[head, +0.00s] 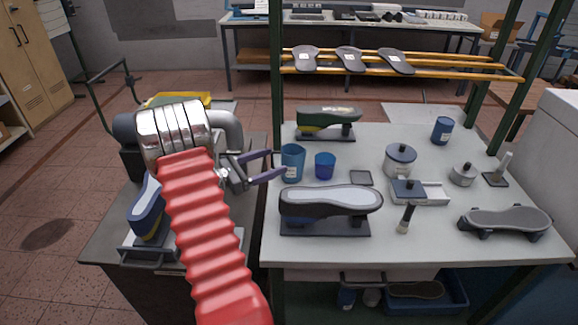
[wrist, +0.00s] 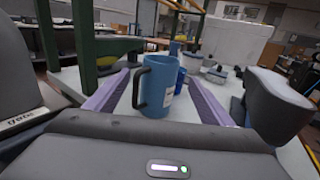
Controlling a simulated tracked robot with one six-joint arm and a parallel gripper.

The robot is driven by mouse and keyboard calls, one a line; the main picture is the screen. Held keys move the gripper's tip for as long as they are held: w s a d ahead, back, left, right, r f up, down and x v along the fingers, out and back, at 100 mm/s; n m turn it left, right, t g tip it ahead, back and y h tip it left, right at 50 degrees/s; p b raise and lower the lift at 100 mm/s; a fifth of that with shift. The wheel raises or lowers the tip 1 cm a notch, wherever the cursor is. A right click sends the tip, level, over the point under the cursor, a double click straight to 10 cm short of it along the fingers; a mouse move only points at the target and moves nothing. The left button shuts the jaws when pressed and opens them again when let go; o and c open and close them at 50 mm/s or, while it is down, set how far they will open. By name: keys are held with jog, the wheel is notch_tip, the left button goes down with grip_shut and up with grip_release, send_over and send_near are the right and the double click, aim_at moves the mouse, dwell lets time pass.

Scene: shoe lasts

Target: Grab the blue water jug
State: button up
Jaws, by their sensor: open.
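The blue water jug (head: 292,165) stands upright near the left edge of the white table (head: 420,245). In the wrist view the jug (wrist: 161,78) has a black handle on its left side and a pale label on its right. My gripper (head: 277,163) is open, with its purple fingers pointing at the jug from the left. In the wrist view the fingers of my gripper (wrist: 159,85) lie on either side of the jug, with visible room at the left. Whether either finger touches the jug I cannot tell.
A smaller blue cup (head: 325,166) stands just right of the jug. A shoe on a last (head: 331,201) lies in front of it, and a green-and-black one (head: 328,123) behind. A dark green post (head: 277,90) rises close by at the left table edge.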

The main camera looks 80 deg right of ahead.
aim_at(290, 166)
notch_tip(290, 166, down, 5)
jog(key=shift+r, duration=0.1)
jog(key=shift+s+d+r, duration=0.15)
jog(key=shift+s+d, duration=0.35)
jog(key=shift+s, duration=0.05)
jog(key=shift+s+d, duration=0.35)
jog(key=shift+d, duration=0.05)
jog(key=shift+x, duration=2.5)
jog(key=shift+c, duration=0.5)
jog(key=c, duration=1.1)
